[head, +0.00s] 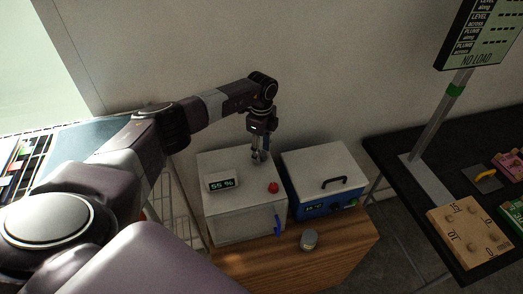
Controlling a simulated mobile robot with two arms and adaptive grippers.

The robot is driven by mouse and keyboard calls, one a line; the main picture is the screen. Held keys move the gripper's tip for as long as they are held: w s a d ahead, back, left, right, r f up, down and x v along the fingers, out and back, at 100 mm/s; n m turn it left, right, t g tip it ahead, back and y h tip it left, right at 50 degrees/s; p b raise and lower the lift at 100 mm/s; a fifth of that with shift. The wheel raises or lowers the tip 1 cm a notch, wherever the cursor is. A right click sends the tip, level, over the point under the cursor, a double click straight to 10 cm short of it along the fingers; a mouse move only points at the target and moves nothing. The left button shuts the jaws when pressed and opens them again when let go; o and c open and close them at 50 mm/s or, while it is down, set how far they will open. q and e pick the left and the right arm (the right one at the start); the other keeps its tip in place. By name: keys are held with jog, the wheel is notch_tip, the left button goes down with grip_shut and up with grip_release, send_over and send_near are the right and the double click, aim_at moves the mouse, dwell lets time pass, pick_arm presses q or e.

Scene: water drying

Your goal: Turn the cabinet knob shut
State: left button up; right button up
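A white cabinet (238,229) stands on a wooden stand, with a small display (221,184) reading 55 % on its top. A red knob (273,187) sits on the top near its right front corner. A blue handle (278,225) is at the right edge of the cabinet's front. My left gripper (259,157) points down over the rear right part of the cabinet top, behind the red knob and apart from it. Its fingers are small and dark here, and I cannot tell whether they are open or shut. My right gripper is not in view.
A blue box (318,205) with a white lid and black handle stands close on the cabinet's right. A small round jar (309,239) is on the wooden stand (342,250) in front. A black table (405,180) with a sign post is at the right. The wall is behind.

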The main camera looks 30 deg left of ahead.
pick_arm(q)
notch_tip(320, 180, up, 12)
dwell(0.6)
jog(key=shift+s+f, duration=0.1)
dwell(0.4)
